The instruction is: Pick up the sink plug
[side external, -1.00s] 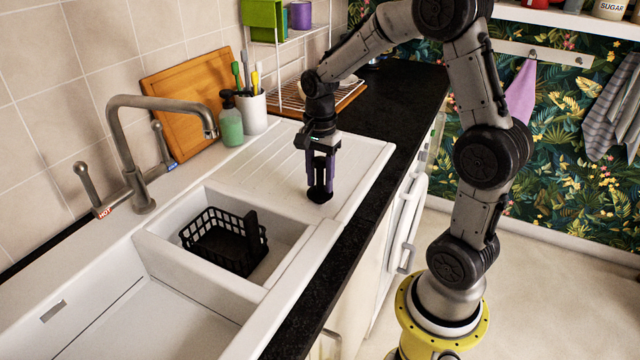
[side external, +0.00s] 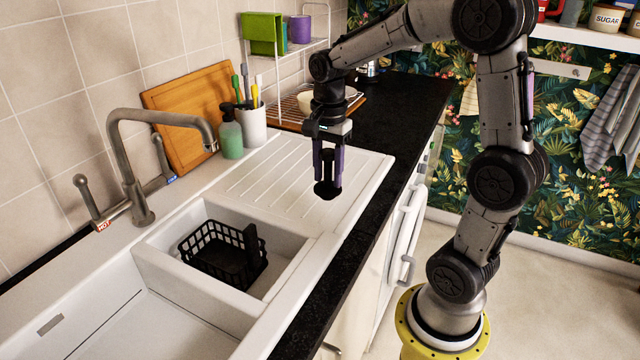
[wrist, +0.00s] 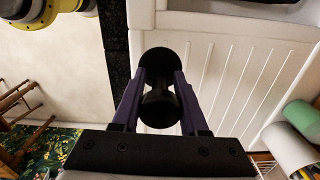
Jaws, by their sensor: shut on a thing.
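The black sink plug (side external: 328,190) hangs between the purple fingers of my gripper (side external: 327,180), over the white ribbed draining board (side external: 262,160). In the wrist view the plug (wrist: 160,105) shows a round black disc and a knob between the two fingertips (wrist: 161,80). My gripper is shut on the plug and points straight down. The plug's disc appears a little above the board, with its underside hidden.
Left of my gripper is the small sink basin with a black basket (side external: 222,255). A metal tap (side external: 140,165) stands behind it. A green soap bottle (side external: 231,133), a white brush cup (side external: 252,124) and a dish rack (side external: 310,95) stand at the back.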

